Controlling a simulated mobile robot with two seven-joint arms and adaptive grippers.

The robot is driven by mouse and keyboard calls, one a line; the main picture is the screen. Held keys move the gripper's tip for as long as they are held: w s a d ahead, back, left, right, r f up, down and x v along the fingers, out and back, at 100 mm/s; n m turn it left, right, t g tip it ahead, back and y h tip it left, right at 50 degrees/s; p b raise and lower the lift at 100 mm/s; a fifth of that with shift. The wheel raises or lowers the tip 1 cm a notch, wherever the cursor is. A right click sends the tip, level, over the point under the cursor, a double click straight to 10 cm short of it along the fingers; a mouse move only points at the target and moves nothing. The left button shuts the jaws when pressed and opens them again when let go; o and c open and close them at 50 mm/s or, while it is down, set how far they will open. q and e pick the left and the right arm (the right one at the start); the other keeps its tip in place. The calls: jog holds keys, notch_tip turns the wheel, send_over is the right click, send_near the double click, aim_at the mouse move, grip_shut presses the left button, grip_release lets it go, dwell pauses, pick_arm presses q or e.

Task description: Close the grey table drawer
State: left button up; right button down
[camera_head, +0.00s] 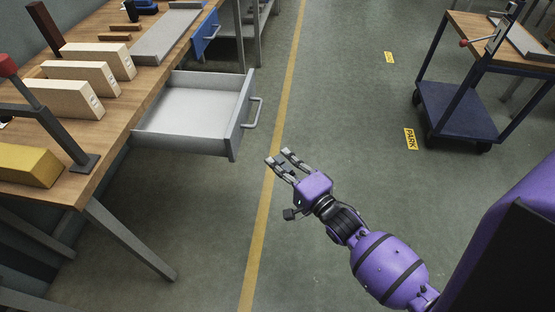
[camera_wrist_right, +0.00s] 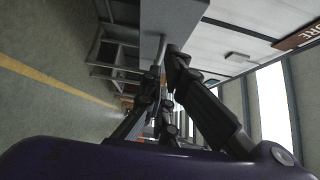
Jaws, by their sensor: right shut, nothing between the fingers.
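The grey table drawer (camera_head: 187,107) is pulled out from under the wooden workbench and is empty inside. Its grey front panel (camera_head: 240,117) carries a bar handle (camera_head: 255,113) facing right. My right gripper (camera_head: 277,157) is shut and empty, in front of the drawer and a little below and right of the handle in the head view. It appears apart from the handle there. In the right wrist view, the drawer front (camera_wrist_right: 172,22) and its handle (camera_wrist_right: 161,50) show just beyond the fingers (camera_wrist_right: 165,75). My left gripper is not in view.
The workbench (camera_head: 88,185) holds pale bricks (camera_head: 100,60), a yellow block (camera_head: 27,165) and a red-knobbed lever tool (camera_head: 50,115). A blue drawer (camera_head: 206,33) is farther along. A cart (camera_head: 455,112) stands at right. The floor between is clear.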

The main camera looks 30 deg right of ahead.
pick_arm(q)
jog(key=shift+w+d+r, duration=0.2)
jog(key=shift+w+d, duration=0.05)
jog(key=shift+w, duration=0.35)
pick_arm(e)
jog(key=w+a, duration=0.4)
jog(key=w, duration=0.5)
jog(key=shift+a, duration=0.35)
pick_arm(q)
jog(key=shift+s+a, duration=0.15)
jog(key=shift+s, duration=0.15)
